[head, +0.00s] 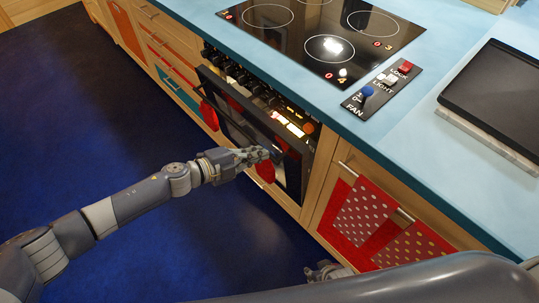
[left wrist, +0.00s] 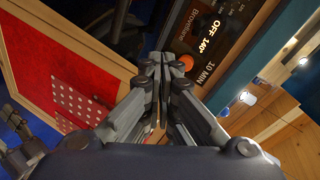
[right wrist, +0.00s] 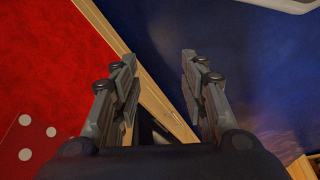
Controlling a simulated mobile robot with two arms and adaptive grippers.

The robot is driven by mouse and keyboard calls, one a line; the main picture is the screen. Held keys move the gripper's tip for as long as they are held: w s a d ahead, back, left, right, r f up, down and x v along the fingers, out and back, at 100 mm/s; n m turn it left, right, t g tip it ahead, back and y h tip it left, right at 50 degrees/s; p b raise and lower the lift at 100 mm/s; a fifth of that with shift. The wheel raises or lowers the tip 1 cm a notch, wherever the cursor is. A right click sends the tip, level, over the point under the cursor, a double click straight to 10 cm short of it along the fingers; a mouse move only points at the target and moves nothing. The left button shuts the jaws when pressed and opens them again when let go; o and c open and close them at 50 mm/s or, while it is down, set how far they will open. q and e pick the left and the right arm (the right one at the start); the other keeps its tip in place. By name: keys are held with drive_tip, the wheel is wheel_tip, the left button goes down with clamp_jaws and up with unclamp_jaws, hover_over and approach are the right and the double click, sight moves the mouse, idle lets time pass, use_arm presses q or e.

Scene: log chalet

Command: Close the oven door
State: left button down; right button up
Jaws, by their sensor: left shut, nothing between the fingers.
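The black oven door (head: 235,122) is in the counter front under the hob. In the head view its top edge leans out a little from the oven front, so it looks partly open. My left gripper (head: 272,154) is shut and empty at the right end of the door's upper part. I cannot tell whether it touches the door. In the left wrist view its closed fingertips (left wrist: 161,62) are below the oven display (left wrist: 205,35). My right gripper (head: 325,270) is low by the cabinets, partly behind my own arm. In the right wrist view its fingers (right wrist: 160,65) are apart and empty.
Red pieces (head: 209,115) hang at the oven door. A red cabinet with dotted cloths (head: 360,215) is to the right of the oven. Above are the blue counter (head: 440,90), hob (head: 345,30) and fan switch panel (head: 382,87). The blue floor (head: 80,120) is clear at left.

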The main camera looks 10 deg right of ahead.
use_arm(q)
wheel_tip(320, 180, down, 3)
drive_tip(key=a+n+h+b, duration=0.1)
drive_tip(key=n+b, duration=0.6)
drive_tip(key=n, duration=0.2)
drive_tip(key=n+t+h+b, duration=0.2)
drive_tip(key=n+t+b, duration=0.3)
drive_tip(key=n+b, duration=1.6)
approach(276, 136)
drive_tip(key=w+d+n+p, duration=0.1)
drive_tip(key=w+d+r+n+p, duration=0.1)
drive_tip(key=d, duration=0.1)
drive_tip(key=d+n+p, duration=0.1)
drive_tip(key=shift+w+d+r+n, duration=0.2)
drive_tip(key=shift+w+d+n, duration=0.1)
drive_tip(key=shift+w, duration=0.1)
drive_tip(key=shift+w+d+r, duration=0.1)
drive_tip(key=shift+w+d, duration=0.25)
drive_tip(key=shift+d, duration=0.15)
drive_tip(key=shift+w+d, duration=0.1)
use_arm(e)
drive_tip(key=w+a+r+t+y, duration=0.2)
drive_tip(key=w+a+r+t, duration=0.2)
drive_tip(key=w+r+t, duration=0.5)
drive_tip(key=w+r, duration=0.5)
drive_tip(key=w, duration=0.1)
drive_tip(key=shift+r, duration=0.35)
drive_tip(key=shift+w+a, duration=0.1)
